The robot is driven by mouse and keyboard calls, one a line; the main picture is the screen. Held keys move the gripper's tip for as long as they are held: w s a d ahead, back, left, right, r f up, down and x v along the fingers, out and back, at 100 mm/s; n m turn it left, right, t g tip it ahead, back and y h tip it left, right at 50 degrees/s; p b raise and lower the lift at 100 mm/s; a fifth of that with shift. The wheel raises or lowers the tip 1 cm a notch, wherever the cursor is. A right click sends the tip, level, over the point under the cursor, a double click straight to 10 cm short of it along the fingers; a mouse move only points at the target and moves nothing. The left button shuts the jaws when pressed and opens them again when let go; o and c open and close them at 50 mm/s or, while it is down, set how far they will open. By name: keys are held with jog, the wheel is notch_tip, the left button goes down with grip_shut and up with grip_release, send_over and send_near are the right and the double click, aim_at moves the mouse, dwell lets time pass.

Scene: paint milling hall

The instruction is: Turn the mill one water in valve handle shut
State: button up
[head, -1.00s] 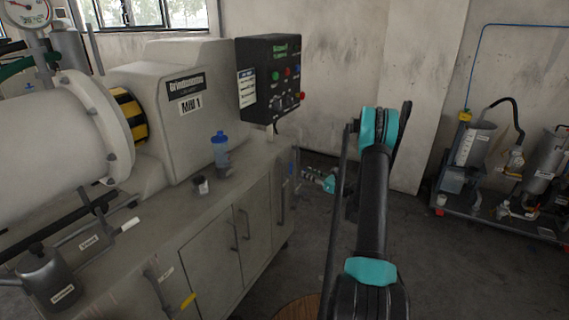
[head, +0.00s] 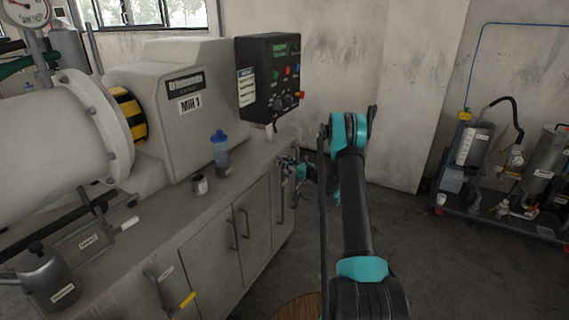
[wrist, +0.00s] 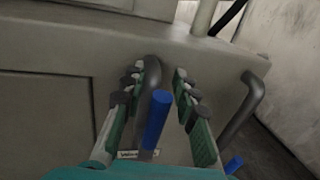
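In the wrist view a blue valve handle (wrist: 156,118) sits between the fingers of my gripper (wrist: 159,76), on a grey pipe that curves up the cabinet side. The fingers are apart, one on each side of the handle and pipe; I cannot tell whether either touches. A small label (wrist: 139,154) near the handle is too small to read. A second blue handle (wrist: 233,163) shows at lower right, by another grey pipe (wrist: 243,108). In the head view my gripper (head: 288,165) is at the right end of the Mill 1 cabinet (head: 228,218); the blue handles are not clear there.
The cabinet top edge (wrist: 215,52) runs above the fingers. A control box (head: 268,78), a blue-capped bottle (head: 220,150) and a small can (head: 199,185) are on the mill's bench. A dosing cart (head: 500,215) stands at far right. Floor between is open.

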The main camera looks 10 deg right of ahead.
jog(key=shift+c, duration=0.6)
grip_shut()
